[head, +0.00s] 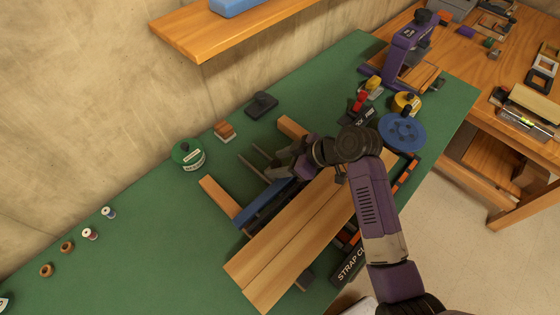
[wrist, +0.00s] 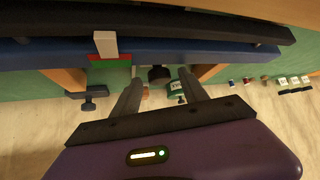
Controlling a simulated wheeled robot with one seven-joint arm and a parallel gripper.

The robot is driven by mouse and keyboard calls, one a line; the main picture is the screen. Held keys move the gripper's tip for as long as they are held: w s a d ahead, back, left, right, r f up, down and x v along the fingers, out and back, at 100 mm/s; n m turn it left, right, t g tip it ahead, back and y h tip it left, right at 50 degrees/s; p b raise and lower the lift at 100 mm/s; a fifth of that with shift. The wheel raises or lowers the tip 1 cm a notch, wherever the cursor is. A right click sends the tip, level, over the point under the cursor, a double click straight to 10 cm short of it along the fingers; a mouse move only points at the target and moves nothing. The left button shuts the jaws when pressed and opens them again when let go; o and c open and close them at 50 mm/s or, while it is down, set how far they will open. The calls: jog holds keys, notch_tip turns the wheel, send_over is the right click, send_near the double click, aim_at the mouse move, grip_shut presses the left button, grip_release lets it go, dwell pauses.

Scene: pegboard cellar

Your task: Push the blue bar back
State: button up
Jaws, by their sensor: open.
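The blue bar (head: 262,207) lies along the far side of two light wooden planks (head: 290,240) on the green bench. Part of it is hidden by my arm and gripper in the head view. My gripper (head: 278,170) is above the bar's area. In the wrist view its fingers (wrist: 160,88) are apart with no object gripped; whether they touch the bar I cannot tell.
Wooden rails (head: 219,198) stick out behind the bar. Behind them stand a green tin (head: 188,155), an orange-brown block (head: 224,131) and a dark block (head: 262,105). A wooden shelf (head: 225,35) overhangs the back. A blue disc (head: 402,133) lies right. The bench's left part is mostly clear.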

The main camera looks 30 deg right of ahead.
grip_shut()
dwell(1.3)
